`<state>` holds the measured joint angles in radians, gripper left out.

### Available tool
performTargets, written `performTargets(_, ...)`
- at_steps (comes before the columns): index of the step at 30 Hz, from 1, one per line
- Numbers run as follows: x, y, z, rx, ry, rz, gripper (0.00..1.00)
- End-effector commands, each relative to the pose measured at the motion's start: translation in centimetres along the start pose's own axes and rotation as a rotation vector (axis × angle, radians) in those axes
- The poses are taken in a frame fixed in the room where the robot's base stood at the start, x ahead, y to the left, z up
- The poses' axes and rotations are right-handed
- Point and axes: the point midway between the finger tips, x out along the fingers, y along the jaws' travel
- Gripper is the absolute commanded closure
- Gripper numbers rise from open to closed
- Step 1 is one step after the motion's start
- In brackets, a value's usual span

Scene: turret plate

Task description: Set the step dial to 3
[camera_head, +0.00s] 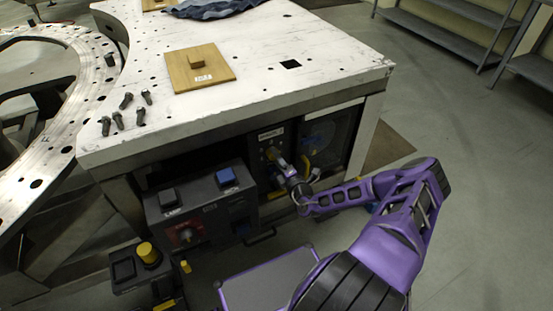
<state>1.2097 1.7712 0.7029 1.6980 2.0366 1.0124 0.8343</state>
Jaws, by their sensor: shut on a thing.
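A dark panel (262,181) with a small white label (270,134) is set under the white table's front edge. My gripper (279,163) reaches in from the right and is shut on the knob. The fingers hide part of it, and its markings and setting are too small to read.
A dark control box (203,203) with a black and a blue button and a red dial plate stands left of my gripper. A yellow-topped button box (148,254) is lower left. The white table (250,92) holds a wooden plate (199,68) and several bolts (126,101).

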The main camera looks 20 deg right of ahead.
Motion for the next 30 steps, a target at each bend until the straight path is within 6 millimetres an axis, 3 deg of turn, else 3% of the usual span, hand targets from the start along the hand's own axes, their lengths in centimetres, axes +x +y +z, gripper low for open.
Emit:
performTargets(11, 0.0, 0.0, 0.0, 0.003, 0.000, -0.001, 0.99)
performTargets(12, 0.0, -0.1, 0.0, 0.003, 0.000, -0.001, 0.36)
performTargets(16, 0.0, 0.0, 0.0, 0.003, 0.000, -0.001, 0.14)
performTargets(26, -0.2, 0.0, 0.0, 0.003, 0.000, -0.001, 0.14)
performTargets(30, -1.7, 0.0, 0.1, 0.004, -0.001, -0.002, 0.14)
